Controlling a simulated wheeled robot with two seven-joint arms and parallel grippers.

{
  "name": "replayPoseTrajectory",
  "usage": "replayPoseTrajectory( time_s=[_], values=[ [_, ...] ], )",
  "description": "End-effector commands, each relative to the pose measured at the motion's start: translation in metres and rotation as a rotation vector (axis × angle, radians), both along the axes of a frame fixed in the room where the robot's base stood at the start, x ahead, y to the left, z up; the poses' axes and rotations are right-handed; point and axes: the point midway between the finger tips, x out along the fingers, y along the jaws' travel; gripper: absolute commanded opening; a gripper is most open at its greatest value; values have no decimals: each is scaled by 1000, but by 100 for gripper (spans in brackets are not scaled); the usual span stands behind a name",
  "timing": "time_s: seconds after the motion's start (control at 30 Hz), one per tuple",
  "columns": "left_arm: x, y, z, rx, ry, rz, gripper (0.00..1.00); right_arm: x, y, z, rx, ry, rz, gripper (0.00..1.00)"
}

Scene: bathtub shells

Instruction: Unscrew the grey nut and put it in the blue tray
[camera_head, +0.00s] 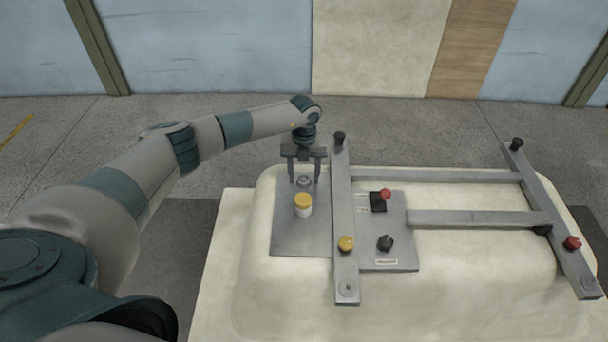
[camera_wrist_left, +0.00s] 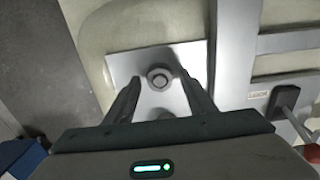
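The grey nut (camera_head: 304,181) sits on a round post on the flat metal plate, near its far left corner. In the left wrist view the nut (camera_wrist_left: 159,77) shows as a grey ring around a central stud. My left gripper (camera_head: 304,182) points down over it, open, with one finger on each side; in the left wrist view its fingers (camera_wrist_left: 160,88) show gaps to the nut. A dark blue shape (camera_wrist_left: 27,160) shows in the lower left corner of that view; I cannot tell whether it is the blue tray. My right gripper is out of view.
A grey metal frame (camera_head: 344,215) with red, yellow and black knobs crosses the cream tub shell (camera_head: 240,290).

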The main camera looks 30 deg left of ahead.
Motion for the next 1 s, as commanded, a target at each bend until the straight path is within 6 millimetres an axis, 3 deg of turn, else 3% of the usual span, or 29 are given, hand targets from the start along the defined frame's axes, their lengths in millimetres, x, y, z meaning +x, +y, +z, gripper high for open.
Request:
replayPoseTrajectory(
  time_s=[0.03, 0.2, 0.47, 1.0],
  values=[
    [0, 0, 0, 0, 0, 0, 45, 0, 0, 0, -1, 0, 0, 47],
    [0, 0, 0, 0, 0, 0, 10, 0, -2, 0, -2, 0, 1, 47],
    [0, 0, 1, 0, 0, 34, 9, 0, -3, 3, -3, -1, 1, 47],
    [0, 0, 2, 1, 1, 375, 9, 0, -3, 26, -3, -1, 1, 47]
  ],
)
